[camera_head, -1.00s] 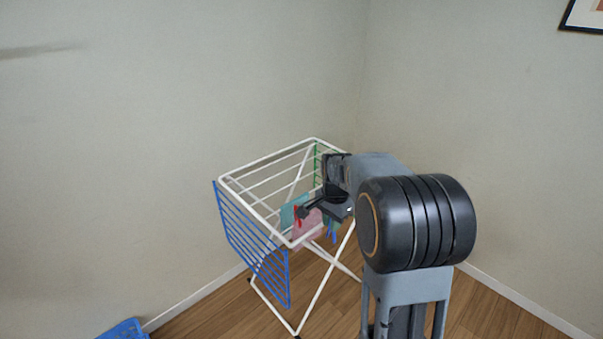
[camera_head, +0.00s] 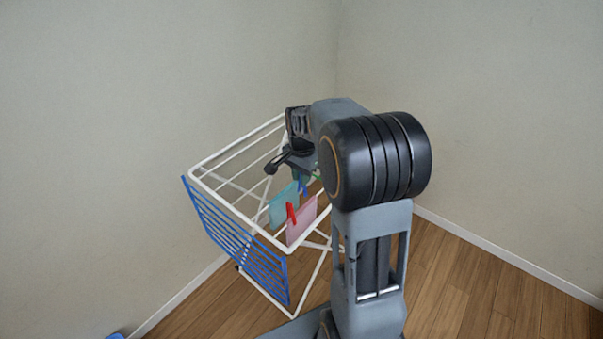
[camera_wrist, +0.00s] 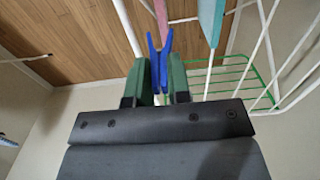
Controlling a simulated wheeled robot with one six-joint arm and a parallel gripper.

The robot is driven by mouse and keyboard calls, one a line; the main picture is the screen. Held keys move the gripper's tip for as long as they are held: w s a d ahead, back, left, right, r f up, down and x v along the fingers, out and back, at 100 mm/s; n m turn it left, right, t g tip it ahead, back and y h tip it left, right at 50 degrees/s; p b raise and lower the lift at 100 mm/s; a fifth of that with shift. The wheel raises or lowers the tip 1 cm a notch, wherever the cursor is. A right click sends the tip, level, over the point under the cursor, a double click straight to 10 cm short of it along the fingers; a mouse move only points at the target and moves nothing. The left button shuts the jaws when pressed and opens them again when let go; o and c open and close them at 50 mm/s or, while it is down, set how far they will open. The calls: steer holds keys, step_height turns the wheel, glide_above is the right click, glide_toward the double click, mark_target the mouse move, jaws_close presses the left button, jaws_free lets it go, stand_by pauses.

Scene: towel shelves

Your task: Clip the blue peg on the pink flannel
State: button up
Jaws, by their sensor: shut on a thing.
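My gripper (camera_wrist: 160,85) is shut on the blue peg (camera_wrist: 155,65), held between its green fingertips in the wrist view. The peg also shows as a small blue piece below the hand in the head view (camera_head: 304,188). The pink flannel (camera_head: 304,220) hangs at the rack's near right part, with a red peg (camera_head: 291,212) at its upper left edge. In the wrist view the pink flannel (camera_wrist: 160,14) is a narrow strip beyond the blue peg's tip, apparently apart from it. In the head view my gripper is above and behind the flannel.
A white drying rack (camera_head: 225,160) with a blue side grille (camera_head: 235,245) and a green grille (camera_wrist: 235,75) stands near the room corner. A teal flannel (camera_head: 284,205) hangs beside the pink one. White rods pass close to my fingers.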

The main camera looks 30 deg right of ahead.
steer(key=b, duration=0.5)
glide_above(302, 209)
steer(key=shift+f, duration=3.3)
steer(key=shift+f+b, duration=0.8)
steer(key=shift+f, duration=0.7)
steer(key=o, duration=1.2)
steer(key=shift+c, duration=0.2)
steer(key=shift+r, duration=0.1)
step_height(302, 209, up, 7)
steer(key=p, duration=0.5)
steer(key=shift+p, duration=0.35)
